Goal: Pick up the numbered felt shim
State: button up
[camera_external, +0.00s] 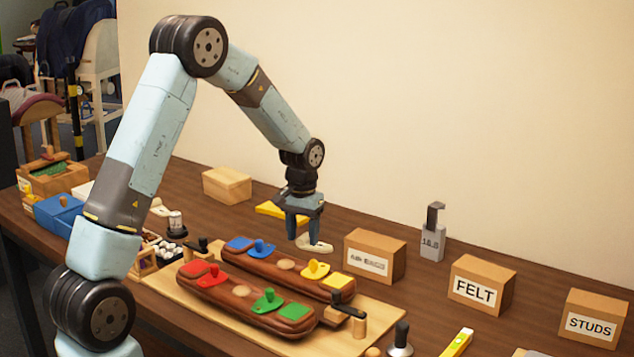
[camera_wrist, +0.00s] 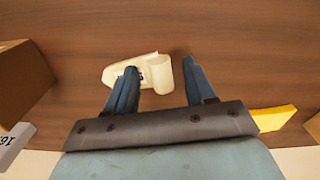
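A cream felt shim (camera_wrist: 116,75) lies on the brown table in the wrist view, with a loose rolled or curled end on its right. Dark print shows on it, partly hidden by a finger and too small to read. My gripper (camera_wrist: 160,65) has its two blue fingers spread apart. The left finger overlaps the printed part in this view, and the curled end shows between the fingers. In the external view, my gripper (camera_external: 303,237) points down with its tips close over the shim (camera_external: 316,245). I cannot tell whether they touch it.
A yellow piece (camera_external: 268,209) lies behind my gripper. A labelled cardboard box (camera_external: 375,256) stands to the right, with a grey weight (camera_external: 432,240) and a FELT box (camera_external: 480,287) beyond. Brown padded panels (camera_external: 245,300) with coloured knobs lie in front on a board.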

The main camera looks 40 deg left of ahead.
grip_shut()
dwell(0.4)
